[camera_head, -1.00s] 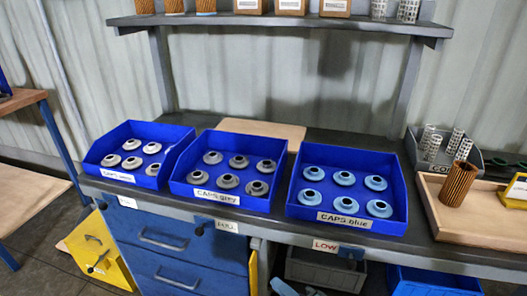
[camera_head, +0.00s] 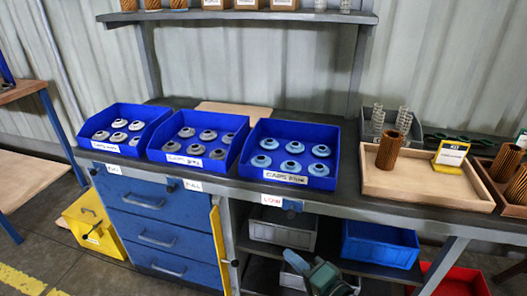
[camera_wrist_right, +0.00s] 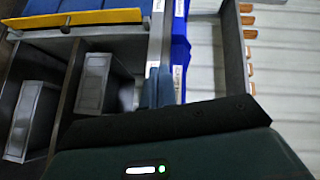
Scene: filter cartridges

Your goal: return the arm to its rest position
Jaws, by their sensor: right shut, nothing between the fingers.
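My right gripper (camera_head: 294,261) shows at the bottom middle of the head view, low in front of the open shelves under the bench. Its dark green wrist is below and to the right of the fingers. In the right wrist view its two blue-grey fingers (camera_wrist_right: 158,86) are together with nothing between them. Beyond the fingers in that view are the bench edge and a strip of blue bin. My left gripper is not in view.
Three blue cap bins, white (camera_head: 125,113), grey (camera_head: 158,140) and blue (camera_head: 335,181), stand on the bench. A wooden tray (camera_head: 420,183) holds an orange pleated filter (camera_head: 389,150). Under the bench are a grey bin (camera_head: 283,232) and a blue bin (camera_head: 380,245). A yellow box (camera_head: 95,222) is at left.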

